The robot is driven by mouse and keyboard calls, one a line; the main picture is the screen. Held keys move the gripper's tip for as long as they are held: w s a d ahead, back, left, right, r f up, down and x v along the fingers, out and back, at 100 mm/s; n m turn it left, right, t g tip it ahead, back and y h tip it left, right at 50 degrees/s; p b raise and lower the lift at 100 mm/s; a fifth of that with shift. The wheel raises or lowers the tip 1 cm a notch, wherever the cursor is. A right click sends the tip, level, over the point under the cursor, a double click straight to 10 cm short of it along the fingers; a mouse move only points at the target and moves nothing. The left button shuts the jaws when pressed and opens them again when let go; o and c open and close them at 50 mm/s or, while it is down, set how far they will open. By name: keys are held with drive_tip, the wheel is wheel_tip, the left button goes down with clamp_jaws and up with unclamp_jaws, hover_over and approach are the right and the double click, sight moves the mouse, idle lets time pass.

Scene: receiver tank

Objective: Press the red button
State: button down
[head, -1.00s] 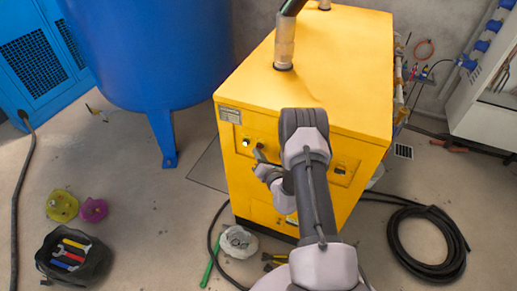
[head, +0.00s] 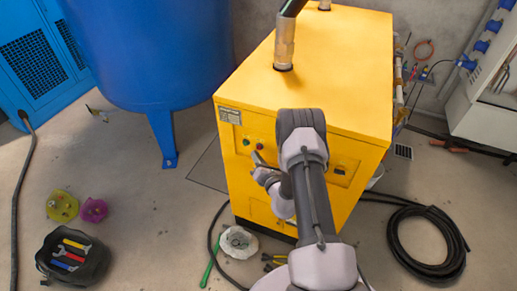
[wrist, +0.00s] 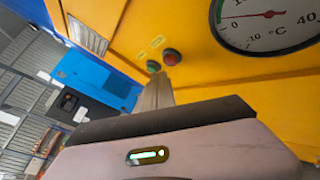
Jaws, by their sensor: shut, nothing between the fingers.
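The red button (head: 260,147) is on the front face of the yellow cabinet (head: 320,70), right of a green button (head: 246,141). In the wrist view the red button (wrist: 172,57) is round and uncovered, with the dark green button (wrist: 153,66) beside it. My gripper (head: 256,156) is shut and empty. Its fingertips are just below the red button in the head view. In the wrist view the gripper (wrist: 158,78) also ends just short of the red button in the picture; the exact gap is hard to tell.
A round temperature gauge (wrist: 265,18) is on the panel near the buttons. A blue tank (head: 150,50) stands left of the cabinet. A black tool bowl (head: 75,257) and a coiled black hose (head: 428,238) lie on the floor.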

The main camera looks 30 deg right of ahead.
drive_tip(key=s+a, duration=0.1)
drive_tip(key=a, duration=0.1)
drive_tip(key=s+a, duration=0.2)
drive_tip(key=shift+p, duration=0.3)
idle(0.7)
